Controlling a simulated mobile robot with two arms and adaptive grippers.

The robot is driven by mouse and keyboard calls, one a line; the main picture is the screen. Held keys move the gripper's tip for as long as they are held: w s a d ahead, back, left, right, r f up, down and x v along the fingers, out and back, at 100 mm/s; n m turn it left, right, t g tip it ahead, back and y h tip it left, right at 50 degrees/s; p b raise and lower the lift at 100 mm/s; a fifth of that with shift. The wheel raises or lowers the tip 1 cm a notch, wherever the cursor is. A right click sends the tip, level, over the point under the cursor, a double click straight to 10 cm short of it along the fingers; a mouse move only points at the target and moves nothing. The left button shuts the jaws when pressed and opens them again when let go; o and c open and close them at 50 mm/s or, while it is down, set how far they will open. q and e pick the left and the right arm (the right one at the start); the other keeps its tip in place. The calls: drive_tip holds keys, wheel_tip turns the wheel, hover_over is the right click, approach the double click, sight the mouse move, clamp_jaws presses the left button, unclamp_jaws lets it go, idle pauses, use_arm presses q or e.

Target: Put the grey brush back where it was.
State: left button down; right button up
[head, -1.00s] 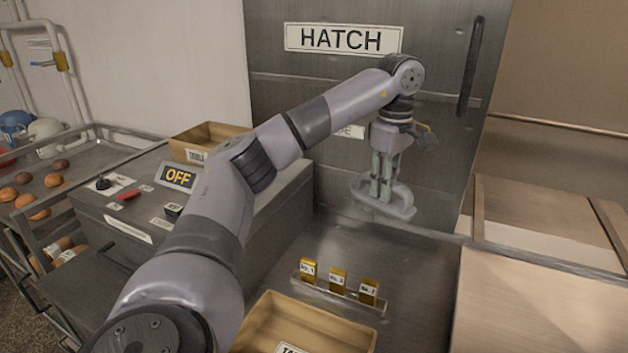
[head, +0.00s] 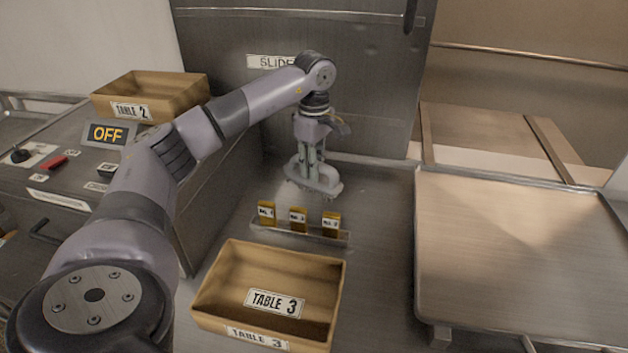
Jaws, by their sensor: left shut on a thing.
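The grey brush (head: 318,187) is held in my left gripper (head: 311,165), which is shut on its handle. The brush hangs roughly level above the metal counter, behind a small rack of yellow tags. Whether its underside touches the counter is hard to tell. My right gripper is not in view.
A rack (head: 300,231) with yellow tags stands just in front of the brush. A box labelled TABLE 3 (head: 337,300) sits nearer, and a box labelled TABLE 2 (head: 185,92) stands on the unit with the OFF display (head: 108,134). A broad, empty tray (head: 520,250) is at right.

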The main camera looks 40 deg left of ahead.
use_arm(q)
drive_tip(key=shift+f, duration=0.35)
wheel_tip(320, 180, down, 4)
drive_tip(key=shift+f, duration=0.1)
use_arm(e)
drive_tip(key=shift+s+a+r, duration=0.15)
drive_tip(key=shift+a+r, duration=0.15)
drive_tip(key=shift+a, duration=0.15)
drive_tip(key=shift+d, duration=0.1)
use_arm(q)
drive_tip(key=c, duration=1.4)
unclamp_jaws()
drive_tip(key=shift+f, duration=0.1)
drive_tip(key=shift+c, duration=0.2)
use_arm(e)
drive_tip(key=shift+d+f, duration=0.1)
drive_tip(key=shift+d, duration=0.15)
use_arm(q)
wheel_tip(320, 180, up, 12)
drive_tip(key=shift+r+b, duration=0.2)
drive_tip(key=shift+b, duration=0.4)
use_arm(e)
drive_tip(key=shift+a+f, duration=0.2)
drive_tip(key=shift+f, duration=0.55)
